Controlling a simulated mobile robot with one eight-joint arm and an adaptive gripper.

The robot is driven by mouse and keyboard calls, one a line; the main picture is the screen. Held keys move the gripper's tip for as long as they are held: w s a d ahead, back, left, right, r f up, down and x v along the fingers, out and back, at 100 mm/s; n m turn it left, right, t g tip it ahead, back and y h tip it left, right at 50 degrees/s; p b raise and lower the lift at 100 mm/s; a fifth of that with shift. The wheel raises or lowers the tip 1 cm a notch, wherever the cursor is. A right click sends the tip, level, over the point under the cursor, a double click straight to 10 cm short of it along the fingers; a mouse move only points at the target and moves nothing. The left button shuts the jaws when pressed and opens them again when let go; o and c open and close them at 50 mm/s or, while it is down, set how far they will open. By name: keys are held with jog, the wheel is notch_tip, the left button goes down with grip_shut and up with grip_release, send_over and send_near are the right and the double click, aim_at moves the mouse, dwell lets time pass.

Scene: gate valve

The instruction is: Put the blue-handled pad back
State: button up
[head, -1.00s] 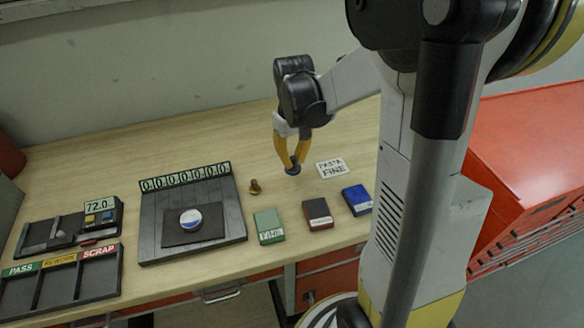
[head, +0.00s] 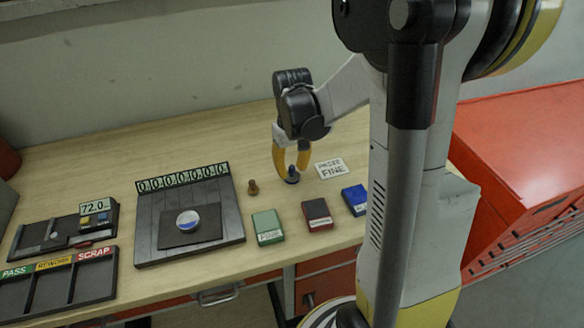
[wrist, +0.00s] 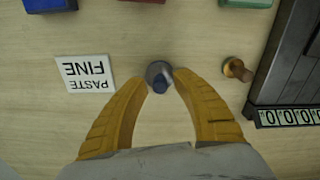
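The blue-handled pad (head: 291,179) stands upright on the bench, a dark grey disc with a short blue knob. In the wrist view the pad (wrist: 159,72) sits at the fingertips. My gripper (head: 292,168) is low over it with its yellow fingers apart. In the wrist view my gripper (wrist: 161,77) has one fingertip on each side of the knob, with small gaps showing. The white card reading PASTE FINE (wrist: 85,73) lies close beside the pad; it also shows in the head view (head: 331,168).
A second pad with a brown handle (head: 253,187) stands to the left. Green (head: 268,227), dark red (head: 317,214) and blue (head: 355,200) boxes lie in front. A black board (head: 220,240) with a round lens-like piece (head: 188,220) and sorting trays (head: 60,285) lie farther left.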

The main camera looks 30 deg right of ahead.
aim_at(292, 167)
notch_tip(292, 167, up, 12)
jog(key=p, duration=0.4)
jog(key=s+a+r+t, duration=0.2)
jog(key=s+a+t, duration=0.1)
jog(key=s+a, duration=0.2)
jog(key=s+a+r+n+t, duration=0.1)
jog(key=s+a+r+t, duration=0.2)
jog(key=a, duration=0.5)
jog(key=s+t, duration=0.1)
jog(key=s, duration=0.1)
jog(key=shift+s+a+r, duration=0.15)
jog(key=shift+s+a, duration=0.1)
jog(key=shift+s, duration=0.15)
